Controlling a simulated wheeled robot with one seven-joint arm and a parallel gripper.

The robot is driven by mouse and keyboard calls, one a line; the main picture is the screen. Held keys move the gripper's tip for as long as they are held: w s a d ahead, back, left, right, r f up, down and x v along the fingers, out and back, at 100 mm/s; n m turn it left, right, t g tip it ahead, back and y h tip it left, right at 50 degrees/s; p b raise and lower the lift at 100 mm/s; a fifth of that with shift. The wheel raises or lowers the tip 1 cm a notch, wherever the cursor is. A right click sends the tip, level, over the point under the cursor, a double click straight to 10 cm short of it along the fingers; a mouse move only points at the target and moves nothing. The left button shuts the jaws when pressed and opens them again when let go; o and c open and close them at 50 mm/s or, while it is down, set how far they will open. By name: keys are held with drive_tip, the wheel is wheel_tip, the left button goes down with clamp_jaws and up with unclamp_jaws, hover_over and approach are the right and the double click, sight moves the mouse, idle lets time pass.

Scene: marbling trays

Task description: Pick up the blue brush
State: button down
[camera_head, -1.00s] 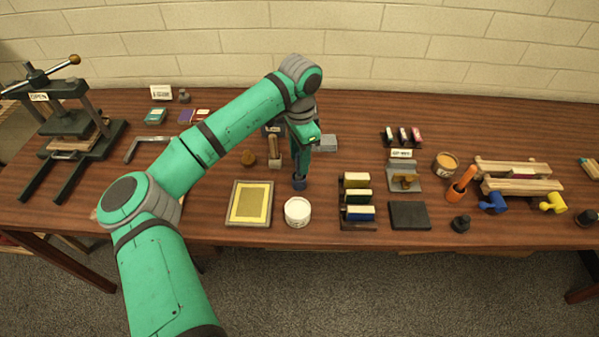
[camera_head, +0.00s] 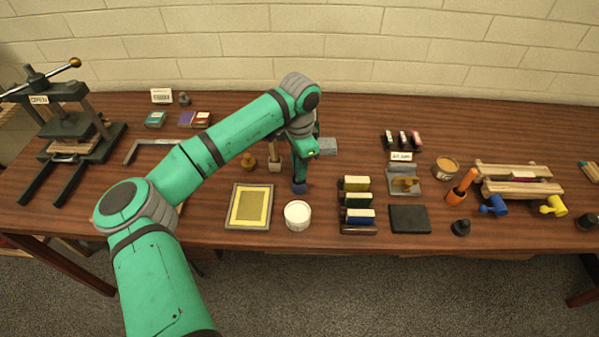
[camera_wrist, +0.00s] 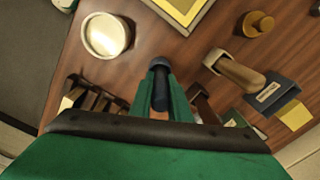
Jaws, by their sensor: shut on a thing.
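The blue brush is a short dark blue piece with a rounded end (camera_head: 299,188), low at my gripper in the head view. In the wrist view its dark handle (camera_wrist: 160,92) stands between my fingers, and its round grey-blue end (camera_wrist: 159,64) shows past the fingertips. My gripper (camera_head: 300,173) points down and is shut on this brush, behind the white tub (camera_head: 297,215). The fingers hide part of the handle. I cannot tell whether its lower end touches the table.
A framed yellow sheet (camera_head: 250,206) lies left of the tub. A rack of coloured blocks (camera_head: 357,229) and a dark pad (camera_head: 409,219) are to the right. A wooden-handled tool (camera_wrist: 235,70) is close by. The front middle table strip is clear.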

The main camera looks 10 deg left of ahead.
wheel_tip(320, 180, up, 10)
drive_tip(key=shift+r, duration=0.1)
idle(0.4)
idle(1.6)
